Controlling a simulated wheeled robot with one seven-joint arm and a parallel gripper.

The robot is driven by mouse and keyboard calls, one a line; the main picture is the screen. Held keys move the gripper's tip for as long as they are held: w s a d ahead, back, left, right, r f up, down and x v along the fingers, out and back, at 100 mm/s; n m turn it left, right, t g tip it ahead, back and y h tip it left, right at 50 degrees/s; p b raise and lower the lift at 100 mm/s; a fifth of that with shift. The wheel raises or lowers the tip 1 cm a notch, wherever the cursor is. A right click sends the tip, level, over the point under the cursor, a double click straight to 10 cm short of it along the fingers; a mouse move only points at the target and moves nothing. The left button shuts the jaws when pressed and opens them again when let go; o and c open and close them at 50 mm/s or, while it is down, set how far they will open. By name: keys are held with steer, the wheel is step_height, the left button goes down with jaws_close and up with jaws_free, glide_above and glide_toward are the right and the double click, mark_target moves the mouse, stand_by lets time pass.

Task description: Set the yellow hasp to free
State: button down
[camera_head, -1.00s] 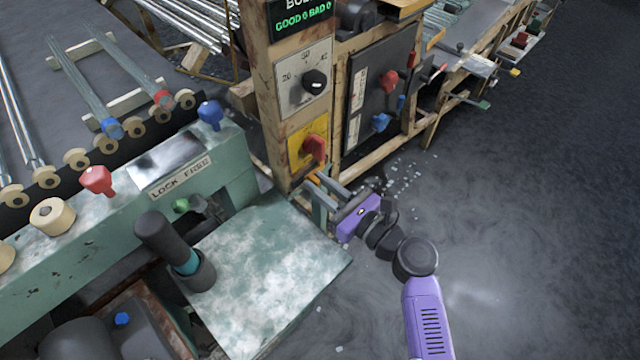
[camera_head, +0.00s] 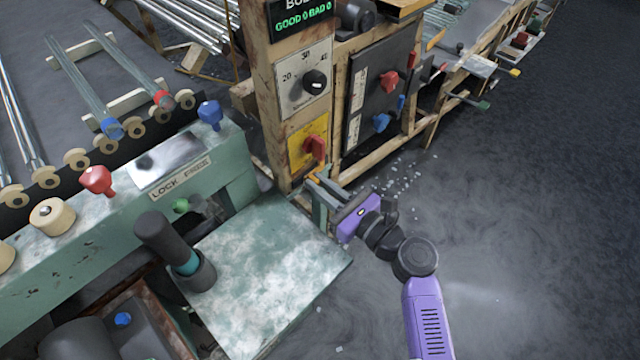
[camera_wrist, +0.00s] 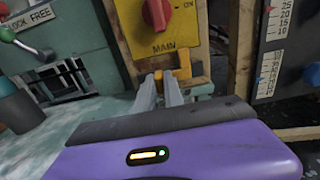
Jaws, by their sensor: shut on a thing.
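The yellow hasp (camera_wrist: 184,62) is a small yellow-orange piece just under the yellow MAIN switch plate (camera_wrist: 160,28) in the wrist view. In the head view, only a small orange part of the hasp (camera_head: 314,177) shows, low on the wooden post. My gripper (camera_wrist: 166,78) is shut on the hasp, its two grey fingers reaching up to it from below. In the head view my gripper (camera_head: 317,184) comes at the post from the lower right. The fingers partly hide the hasp, and its exact setting cannot be told.
A red rotary switch (camera_head: 316,149) sits right above the hasp. A green machine with a LOCK FREE label (camera_head: 180,178) and a green-knobbed lever (camera_head: 181,205) stands left. A worn green plate (camera_head: 270,265) lies below. Open floor (camera_head: 520,220) is at right.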

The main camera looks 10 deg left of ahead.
steer(key=shift+s, duration=0.1)
stand_by(0.5)
steer(key=shift+s+a+r+p, duration=0.1)
steer(key=shift+s+a+p, duration=0.6)
steer(key=shift+s, duration=0.15)
steer(key=shift+s+a, duration=0.2)
steer(key=c, duration=1.5)
jaws_free()
steer(key=shift+o, duration=0.3)
steer(key=shift+d, duration=0.1)
steer(key=shift+s+d, duration=0.2)
steer(key=shift+d, duration=0.05)
steer(key=v, duration=0.7)
steer(key=shift+p, duration=0.3)
